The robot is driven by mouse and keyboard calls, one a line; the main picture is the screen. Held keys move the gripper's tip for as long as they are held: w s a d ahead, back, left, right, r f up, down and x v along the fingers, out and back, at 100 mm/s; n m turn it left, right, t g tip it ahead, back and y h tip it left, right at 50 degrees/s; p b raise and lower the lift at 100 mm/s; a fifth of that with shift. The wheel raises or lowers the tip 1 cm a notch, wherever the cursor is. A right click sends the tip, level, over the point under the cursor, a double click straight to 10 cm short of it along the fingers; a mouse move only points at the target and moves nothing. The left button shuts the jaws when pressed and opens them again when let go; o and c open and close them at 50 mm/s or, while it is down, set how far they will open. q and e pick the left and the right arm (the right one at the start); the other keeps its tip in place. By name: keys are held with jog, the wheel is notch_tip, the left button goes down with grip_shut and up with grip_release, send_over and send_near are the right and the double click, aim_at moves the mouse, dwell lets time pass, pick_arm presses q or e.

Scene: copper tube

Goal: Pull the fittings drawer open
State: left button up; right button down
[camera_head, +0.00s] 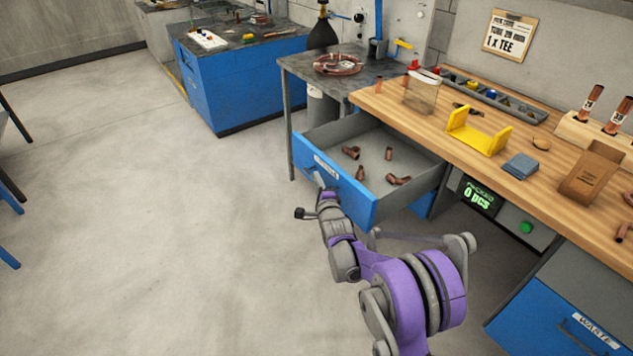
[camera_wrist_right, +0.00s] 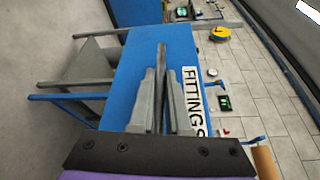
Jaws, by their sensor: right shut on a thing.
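The fittings drawer (camera_head: 357,208) has a blue front and grey inside walls. It stands pulled well out from under the wooden workbench (camera_head: 420,128). Several copper fittings (camera_head: 398,180) lie loose on its floor. My right gripper (camera_head: 320,182) is at the outer side of the drawer front, by the white label. In the right wrist view its fingers (camera_wrist_right: 166,100) are shut on the grey drawer handle (camera_wrist_right: 162,58), beside the label reading FITTINGS (camera_wrist_right: 192,100). The handle is mostly hidden between the fingers. My left gripper is not in view.
On the bench are a yellow holder (camera_head: 478,136), a blue pad (camera_head: 520,165) and a brown paper bag (camera_head: 590,172). A waste drawer (camera_head: 580,318) is at the lower right. A grey table with a copper coil (camera_head: 339,64) stands behind. The floor left of the drawer is clear.

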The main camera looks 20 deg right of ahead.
dwell(0.3)
jog(key=c, duration=0.9)
grip_release()
jog(key=s, duration=1.1)
jog(key=shift+a+r, duration=0.2)
jog(key=shift+r, duration=0.2)
